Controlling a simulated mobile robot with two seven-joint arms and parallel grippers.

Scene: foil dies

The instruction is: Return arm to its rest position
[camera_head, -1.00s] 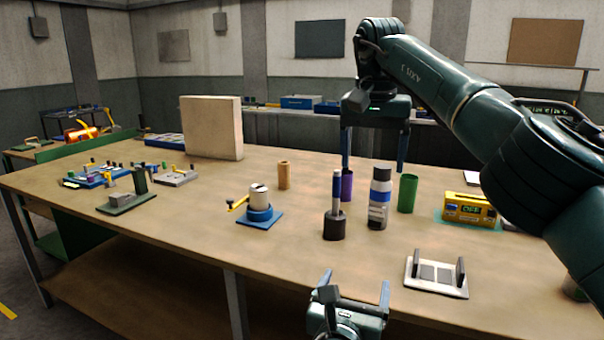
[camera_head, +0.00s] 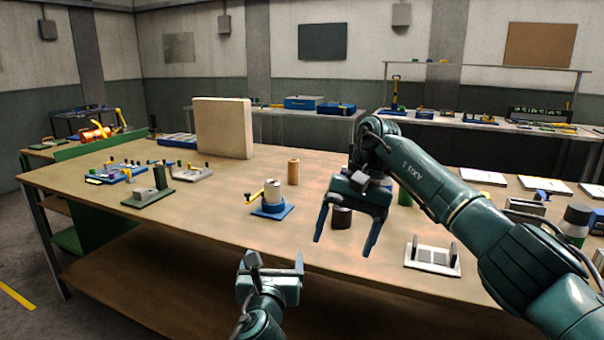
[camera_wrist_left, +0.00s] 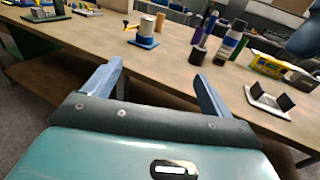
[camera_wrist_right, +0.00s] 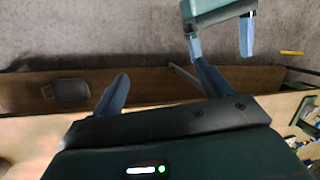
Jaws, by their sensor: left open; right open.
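My right gripper (camera_head: 344,246) hangs over the near side of the wooden workbench (camera_head: 215,215), fingers pointing down, open and empty. Its open fingers also show in the right wrist view (camera_wrist_right: 160,85), above the bench edge and floor. My left gripper (camera_head: 275,262) is low in front of the bench's near edge, open and empty; its spread fingers show in the left wrist view (camera_wrist_left: 160,82). A black cup-like base (camera_head: 341,217) stands just behind the right gripper. My right arm hides most of the cylinders behind it in the head view.
A purple cylinder (camera_wrist_left: 198,34), a white-and-blue bottle (camera_wrist_left: 229,42) and a yellow device (camera_wrist_left: 268,64) stand on the bench. A blue fixture with a pale cylinder (camera_head: 272,198) stands left of the right gripper. A white plate with two dark uprights (camera_head: 432,258) lies to its right.

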